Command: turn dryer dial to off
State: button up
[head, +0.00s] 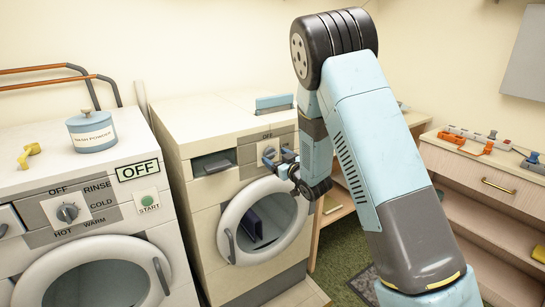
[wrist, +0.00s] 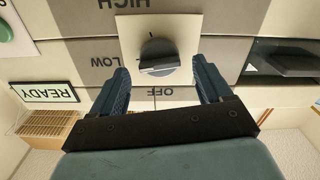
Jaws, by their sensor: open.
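The dryer (head: 225,135) is the white machine in the middle of the head view. Its grey dial (head: 269,153) sits on the front panel below an OFF label (head: 267,136). In the wrist view the dial (wrist: 158,57) is on a pale plate, with upside-down labels: OFF (wrist: 156,92) below, LOW (wrist: 104,61) left, HIGH (wrist: 122,3) at the top. Its ridge lies roughly sideways; I cannot tell which label it points to. My gripper (wrist: 162,75) is open, fingers either side of the dial, apparently not touching it. In the head view my gripper (head: 281,164) is at the panel.
A washer (head: 88,180) with its own dial (head: 67,212) and an OFF sign stands left; a wash powder tin (head: 91,131) is on top. The dryer's round door (head: 219,226) is below the panel. A wooden cabinet (head: 480,190) stands right. A READY sign (wrist: 45,92) shows left in the wrist view.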

aim_at(271, 154)
jog(key=shift+x, duration=1.2)
jog(key=c, duration=1)
